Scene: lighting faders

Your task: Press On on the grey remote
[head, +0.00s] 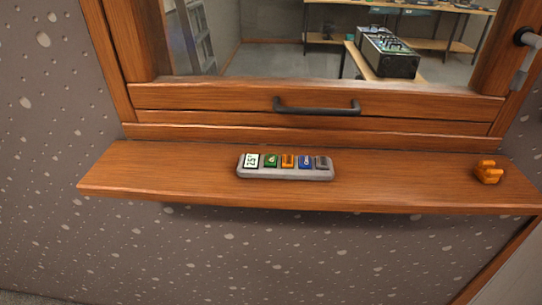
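The grey remote (285,174) lies flat on the wooden sill below the window. At its left end is a white display (251,161) that seems to read 25. To the right of it are a green button (271,160), an orange button (288,161), a blue button (306,162) and a dark grey button (322,162). The blue button bears light lettering that looks like "ON", but it is small. My gripper is not in view. Nothing touches the remote.
A black handle (316,106) juts from the window frame behind the remote. Another dark handle (527,40) is at upper right.

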